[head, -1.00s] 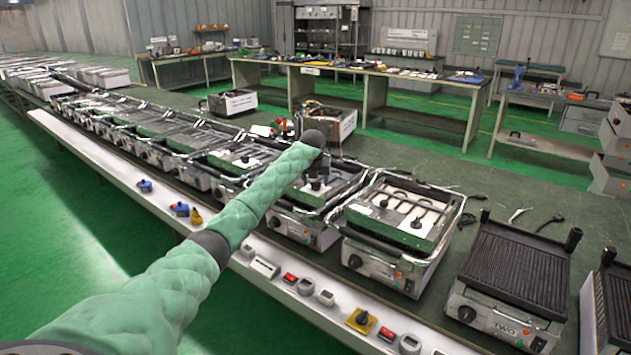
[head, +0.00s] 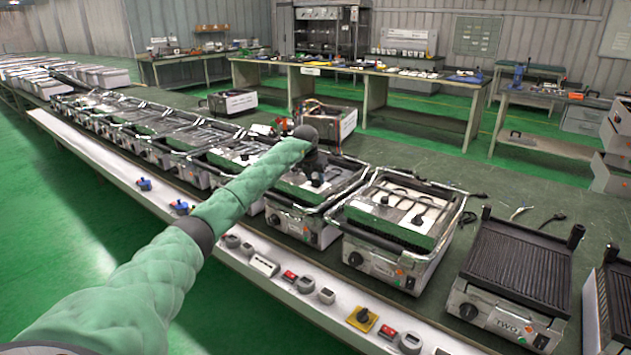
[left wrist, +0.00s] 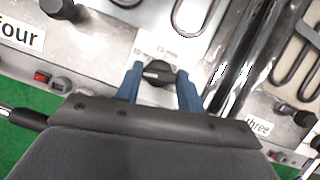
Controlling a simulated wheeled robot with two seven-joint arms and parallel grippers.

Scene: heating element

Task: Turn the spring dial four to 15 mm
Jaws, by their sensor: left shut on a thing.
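The spring dial four (left wrist: 158,72) is a round black knob with a pale pointer line, on a light plate of the heating unit. A small "15 mm" mark (left wrist: 166,50) shows above it in the left wrist view. The pointer lies roughly sideways in that picture. The blue fingers of my left gripper (left wrist: 160,70) stand on both sides of the knob and are shut on it. In the head view my left gripper (head: 318,159) is dark and small over unit four (head: 325,232), mostly hidden by my arm. My right gripper is not in view.
A "four" label (left wrist: 20,36) and another black knob (left wrist: 62,8) lie left of the dial; a "three" label (left wrist: 258,127) is at right. Unit three (head: 402,262) stands right of four. A front shelf (head: 325,313) carries switches. Work tables (head: 366,105) stand behind.

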